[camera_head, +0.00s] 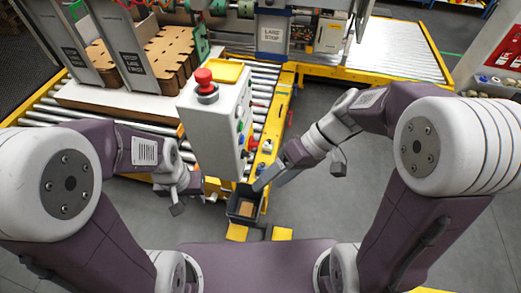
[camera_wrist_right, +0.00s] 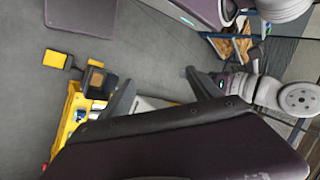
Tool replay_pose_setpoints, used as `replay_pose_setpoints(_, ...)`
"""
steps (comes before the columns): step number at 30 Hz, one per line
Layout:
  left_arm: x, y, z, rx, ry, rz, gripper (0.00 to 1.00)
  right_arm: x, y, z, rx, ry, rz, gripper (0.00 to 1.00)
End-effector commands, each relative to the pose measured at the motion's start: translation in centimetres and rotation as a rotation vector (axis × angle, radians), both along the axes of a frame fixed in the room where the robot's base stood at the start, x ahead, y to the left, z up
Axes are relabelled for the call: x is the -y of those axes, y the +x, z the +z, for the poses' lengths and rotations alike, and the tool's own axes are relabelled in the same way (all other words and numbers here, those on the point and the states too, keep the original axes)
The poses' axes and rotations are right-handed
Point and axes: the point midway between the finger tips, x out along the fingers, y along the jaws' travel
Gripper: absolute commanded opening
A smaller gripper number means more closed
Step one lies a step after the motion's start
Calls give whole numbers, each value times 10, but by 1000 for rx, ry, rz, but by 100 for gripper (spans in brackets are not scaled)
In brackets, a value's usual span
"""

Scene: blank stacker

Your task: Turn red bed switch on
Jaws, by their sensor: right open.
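A pale control box (camera_head: 212,130) stands in the middle of the head view, with a red mushroom button (camera_head: 204,79) on top.
Roller conveyors (camera_head: 390,52) and brown cardboard-like stacks (camera_head: 165,55) lie behind. Grey floor (camera_head: 340,225) is clear to the right.

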Motion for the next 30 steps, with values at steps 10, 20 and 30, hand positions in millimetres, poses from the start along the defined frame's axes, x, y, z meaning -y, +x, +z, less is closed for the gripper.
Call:
replay_pose_setpoints(10, 0, 0, -188, -1, 0, 0, 36, -19, 127, -27, 405, 749, -27, 73)
replay_pose_setpoints(20, 0, 0, -308, -1, 0, 0, 36, 57, 195, -134, 527, 857, -241, 73)
replay_pose_setpoints(30, 0, 1, -311, 0, 0, 0, 36, 55, 198, -138, 528, 853, -259, 73)
